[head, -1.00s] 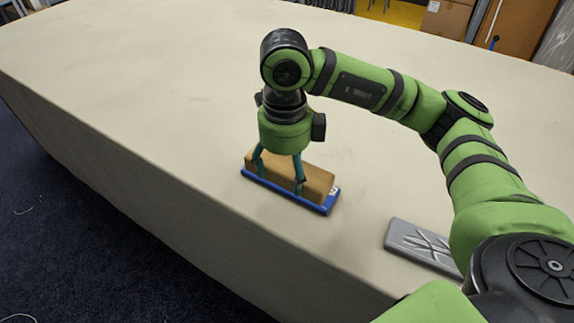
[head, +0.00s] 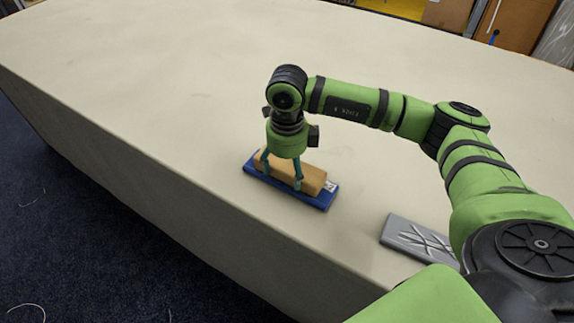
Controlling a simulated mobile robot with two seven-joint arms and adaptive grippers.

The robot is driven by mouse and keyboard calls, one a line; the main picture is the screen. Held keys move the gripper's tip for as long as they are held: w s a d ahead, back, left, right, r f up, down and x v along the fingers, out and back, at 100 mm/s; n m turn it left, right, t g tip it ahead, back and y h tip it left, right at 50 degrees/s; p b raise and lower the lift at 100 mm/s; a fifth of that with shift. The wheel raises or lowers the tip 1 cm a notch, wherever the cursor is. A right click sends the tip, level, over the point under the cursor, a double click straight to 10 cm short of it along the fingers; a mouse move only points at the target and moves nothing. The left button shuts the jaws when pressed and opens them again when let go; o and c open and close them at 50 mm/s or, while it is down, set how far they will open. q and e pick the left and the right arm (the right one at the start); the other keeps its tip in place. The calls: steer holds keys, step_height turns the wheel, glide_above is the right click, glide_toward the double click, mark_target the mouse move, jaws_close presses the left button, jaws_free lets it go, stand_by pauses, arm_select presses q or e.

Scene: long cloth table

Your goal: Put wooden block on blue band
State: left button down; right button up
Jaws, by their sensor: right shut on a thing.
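The wooden block (head: 311,178) is a tan brick lying lengthwise over the blue band (head: 310,199), a flat blue strip near the table's front edge. The block looks to be on the band or just above it; I cannot tell whether they touch. The band shows along the block's front side and at its right end, where a small white label sits. My right gripper (head: 283,178) points down from above with its teal fingers shut on the block. My left gripper is not in view.
A grey plate (head: 415,236) with line marks lies on the table to the right, close to my right arm. The cream cloth table (head: 150,90) is clear to the left and behind. Its front edge drops to a dark blue carpet. Cardboard boxes (head: 447,14) stand beyond the far edge.

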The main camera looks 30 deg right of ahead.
mark_target(287, 168)
steer(key=shift+f, duration=0.15)
steer(key=o, duration=1.4)
steer(key=shift+c, duration=0.2)
steer(key=shift+r, duration=0.35)
step_height(287, 168, up, 12)
steer(key=b, duration=0.3)
steer(key=shift+f, duration=0.15)
steer(key=shift+f, duration=0.1)
